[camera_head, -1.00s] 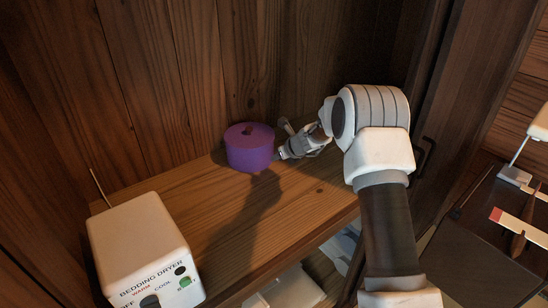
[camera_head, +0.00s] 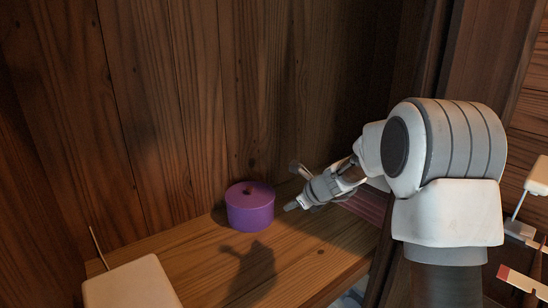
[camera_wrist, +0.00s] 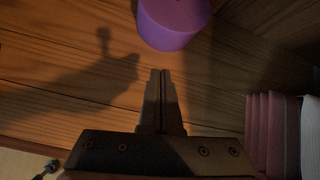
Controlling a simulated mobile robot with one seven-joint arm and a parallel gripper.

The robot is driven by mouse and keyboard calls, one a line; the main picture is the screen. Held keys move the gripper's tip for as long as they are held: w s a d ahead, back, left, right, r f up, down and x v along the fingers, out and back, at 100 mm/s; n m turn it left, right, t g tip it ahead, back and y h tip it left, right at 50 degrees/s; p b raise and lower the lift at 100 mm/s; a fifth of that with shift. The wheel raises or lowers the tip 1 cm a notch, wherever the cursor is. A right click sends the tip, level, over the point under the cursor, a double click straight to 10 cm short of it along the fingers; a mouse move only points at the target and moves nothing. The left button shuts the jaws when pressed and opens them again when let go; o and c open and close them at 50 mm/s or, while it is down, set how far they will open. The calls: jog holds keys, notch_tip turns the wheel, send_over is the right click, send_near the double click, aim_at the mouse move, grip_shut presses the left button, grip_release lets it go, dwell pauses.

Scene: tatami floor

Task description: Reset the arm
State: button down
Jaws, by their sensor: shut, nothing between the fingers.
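My gripper (camera_head: 291,206) is shut and empty, held above the wooden shelf (camera_head: 300,262) to the right of a purple cylinder. In the wrist view my gripper (camera_wrist: 161,73) shows with its two fingers together, pointing toward the purple cylinder (camera_wrist: 172,22) with a gap between them. My arm comes in from the right and hides part of the shelf's right end.
A white bedding dryer box (camera_head: 132,284) stands at the front left of the shelf. Pink folded cloth (camera_wrist: 272,130) lies on the right in the wrist view. Wooden walls (camera_head: 150,110) close off the back and left. Bare shelf lies between box and cylinder.

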jog(key=s+r+n+g+p, duration=0.1)
jog(key=s+r+n+p, duration=0.1)
jog(key=s+r+n, duration=1.35)
jog(key=s+d+n+h, duration=0.1)
jog(key=s+d+n, duration=0.1)
jog(key=s, duration=0.5)
jog(key=s+d+n+h+p, duration=0.1)
jog(key=s+d+n+h, duration=0.1)
jog(key=s+n, duration=0.3)
jog(key=s+d+r+n+h+p, duration=0.1)
jog(key=s+d+n+h, duration=0.1)
jog(key=s, duration=0.9)
jog(key=shift+s+d+n+g, duration=0.25)
jog(key=shift+d+n+g, duration=0.2)
jog(key=shift+n, duration=0.5)
